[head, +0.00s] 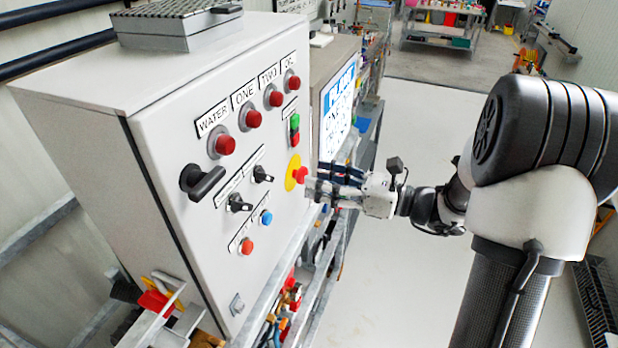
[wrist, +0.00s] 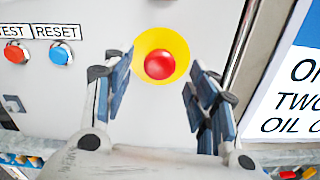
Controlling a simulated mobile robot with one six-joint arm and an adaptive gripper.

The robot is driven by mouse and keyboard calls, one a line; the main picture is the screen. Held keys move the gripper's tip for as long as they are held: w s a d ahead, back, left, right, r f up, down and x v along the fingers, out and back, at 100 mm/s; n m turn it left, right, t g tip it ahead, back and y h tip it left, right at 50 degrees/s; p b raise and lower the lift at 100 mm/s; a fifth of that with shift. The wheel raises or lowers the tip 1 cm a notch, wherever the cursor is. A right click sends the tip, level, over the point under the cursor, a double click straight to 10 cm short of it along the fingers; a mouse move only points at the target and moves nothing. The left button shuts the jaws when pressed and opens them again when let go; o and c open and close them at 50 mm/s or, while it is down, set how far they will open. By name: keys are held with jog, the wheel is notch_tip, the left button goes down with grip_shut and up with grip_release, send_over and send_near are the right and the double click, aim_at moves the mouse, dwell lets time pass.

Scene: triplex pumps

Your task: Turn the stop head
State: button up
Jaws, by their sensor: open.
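The stop head is a round red mushroom button on a yellow disc. It shows in the head view (head: 301,175) on the right part of the cabinet's front panel, and in the wrist view (wrist: 160,65) just above the middle. My gripper (head: 318,184) is in front of it, at the panel. In the wrist view my gripper (wrist: 160,82) has its two fingers spread apart, one on each side of the stop head. Nothing is held between them. I cannot tell whether a fingertip touches the panel or the disc.
The grey control cabinet (head: 145,160) carries red lamps (head: 225,145), a black rotary handle (head: 203,182), small black switches, and an orange (head: 247,246) and a blue button (head: 266,217). Clear floor (head: 420,130) lies behind my arm.

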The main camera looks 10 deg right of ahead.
aim_at(302, 175)
jog(key=x, duration=0.3)
jog(key=shift+w+a, duration=0.1)
jog(key=shift+a, duration=0.1)
jog(key=shift+c, duration=0.6)
